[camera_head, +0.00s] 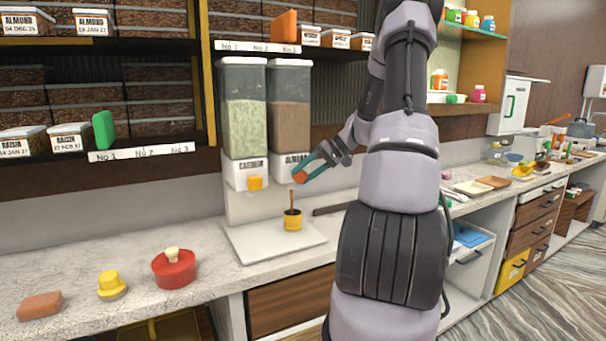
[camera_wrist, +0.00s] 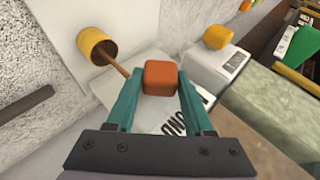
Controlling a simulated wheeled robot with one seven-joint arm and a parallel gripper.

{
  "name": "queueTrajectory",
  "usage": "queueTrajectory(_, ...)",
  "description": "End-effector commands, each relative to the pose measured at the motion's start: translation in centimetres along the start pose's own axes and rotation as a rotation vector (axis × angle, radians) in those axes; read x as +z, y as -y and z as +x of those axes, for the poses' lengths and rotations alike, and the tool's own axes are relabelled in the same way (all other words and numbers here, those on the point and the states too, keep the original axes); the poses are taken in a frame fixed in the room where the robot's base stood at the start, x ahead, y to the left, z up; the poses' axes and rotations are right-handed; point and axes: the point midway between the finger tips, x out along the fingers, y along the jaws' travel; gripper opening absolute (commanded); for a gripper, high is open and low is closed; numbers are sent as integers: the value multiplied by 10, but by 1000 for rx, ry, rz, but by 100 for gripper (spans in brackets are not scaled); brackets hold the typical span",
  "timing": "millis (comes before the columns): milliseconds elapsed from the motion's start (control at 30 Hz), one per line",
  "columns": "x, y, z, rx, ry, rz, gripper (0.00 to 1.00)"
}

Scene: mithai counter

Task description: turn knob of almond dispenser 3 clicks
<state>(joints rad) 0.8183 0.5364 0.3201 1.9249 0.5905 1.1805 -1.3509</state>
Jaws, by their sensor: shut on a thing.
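The almond dispenser (camera_head: 289,110) stands on the right of a pair, with brown contents in its clear hopper and a white base partly hidden by my gripper. Its orange-red knob (camera_wrist: 160,77) sits between my fingertips. My gripper (camera_head: 308,175) is shut on the knob, with one teal finger on each side of it in the wrist view. The knob also shows at the fingertips in the head view (camera_head: 300,176). A yellow cup (camera_head: 292,222) with a brown stick in it stands below the dispensers.
The left dispenser (camera_head: 244,110) holds pale green contents and has a yellow knob (camera_head: 255,183) close beside my gripper. A white board (camera_head: 262,246) lies under the cup.

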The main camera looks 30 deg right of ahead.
Motion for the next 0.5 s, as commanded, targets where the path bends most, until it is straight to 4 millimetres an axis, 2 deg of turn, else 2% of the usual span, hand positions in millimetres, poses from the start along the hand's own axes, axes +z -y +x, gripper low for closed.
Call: queueTrajectory(500, 1, -9, 2, -438, -2, 185, 0)
